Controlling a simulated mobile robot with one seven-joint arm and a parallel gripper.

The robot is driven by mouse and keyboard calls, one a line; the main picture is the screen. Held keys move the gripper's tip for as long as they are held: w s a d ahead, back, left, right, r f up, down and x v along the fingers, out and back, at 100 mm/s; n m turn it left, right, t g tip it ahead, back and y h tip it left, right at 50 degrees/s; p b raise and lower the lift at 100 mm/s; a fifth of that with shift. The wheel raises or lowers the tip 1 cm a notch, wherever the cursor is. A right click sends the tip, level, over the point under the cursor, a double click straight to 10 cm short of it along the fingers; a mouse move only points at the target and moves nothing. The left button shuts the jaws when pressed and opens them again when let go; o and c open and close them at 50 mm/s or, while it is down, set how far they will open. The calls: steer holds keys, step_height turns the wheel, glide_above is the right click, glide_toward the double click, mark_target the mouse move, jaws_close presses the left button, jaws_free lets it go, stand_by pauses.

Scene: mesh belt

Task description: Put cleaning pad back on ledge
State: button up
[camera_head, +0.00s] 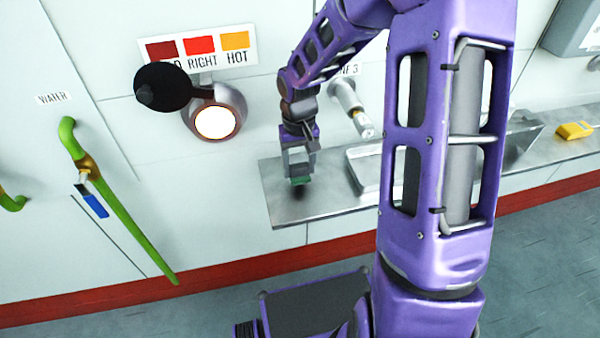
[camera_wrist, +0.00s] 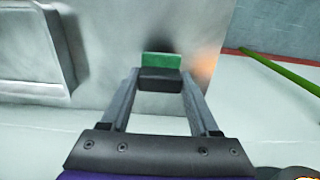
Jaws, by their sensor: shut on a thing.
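The cleaning pad (camera_wrist: 161,61) is a small block with a green face and a dark part, held between my gripper's fingertips (camera_wrist: 161,82). In the head view the green pad (camera_head: 300,181) shows below my gripper (camera_head: 299,165), over the left end of the metal ledge (camera_head: 290,209). The ledge also fills the upper part of the wrist view (camera_wrist: 105,60). A dark shadow lies close by the pad. I cannot tell whether the pad touches the ledge.
A metal tray (camera_head: 362,172) lies on the ledge to the right, with a yellow object (camera_head: 574,130) farther right. A round glowing lamp (camera_head: 214,122) is on the wall. A green hose (camera_head: 125,215) hangs at left. The ledge's left end is otherwise clear.

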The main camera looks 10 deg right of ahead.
mark_target(299, 166)
steer(key=shift+f, duration=1.3)
steer(key=shift+f+b, duration=0.2)
steer(key=shift+b, duration=0.1)
steer(key=o, duration=1.2)
steer(key=shift+r, duration=0.1)
step_height(299, 166, up, 12)
steer(key=shift+r+p, duration=0.15)
steer(key=shift+p, duration=0.8)
steer(key=shift+s, duration=0.1)
